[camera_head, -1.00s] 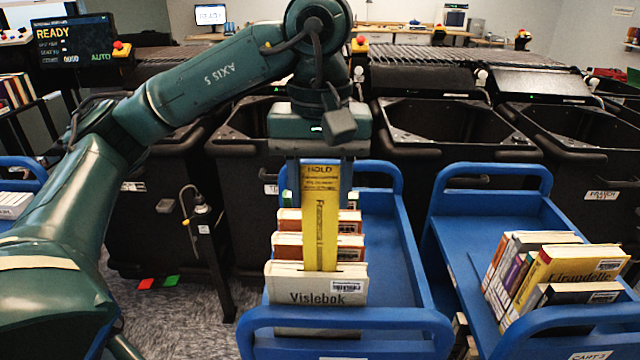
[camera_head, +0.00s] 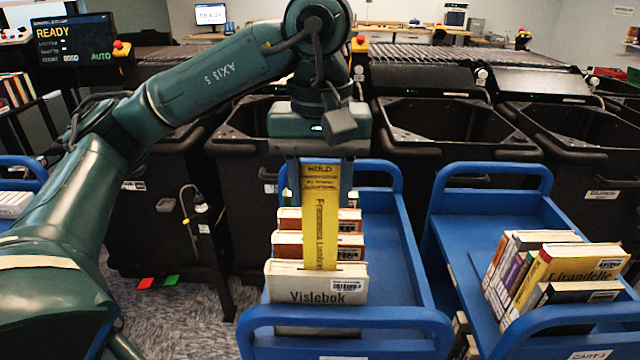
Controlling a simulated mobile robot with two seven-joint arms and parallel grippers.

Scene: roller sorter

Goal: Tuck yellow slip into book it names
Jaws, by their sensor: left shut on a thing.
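My left gripper (camera_head: 320,170) points down over the near blue cart (camera_head: 398,265) and is shut on the top of the yellow slip (camera_head: 320,225). The slip hangs upright, with HOLD at its top and a name running down it that I cannot read surely. Its lower end meets the top edge of the white book "Vislebok" (camera_head: 315,288); whether it is between the pages or behind the cover I cannot tell. Orange-and-white books (camera_head: 288,243) stand behind, partly hidden by the slip. My right gripper is not in view.
A second blue cart (camera_head: 455,215) at right holds several books, including the yellow "Lirandelle" (camera_head: 575,264). Black bins (camera_head: 455,158) line the back. The right side of the near cart's shelf is bare.

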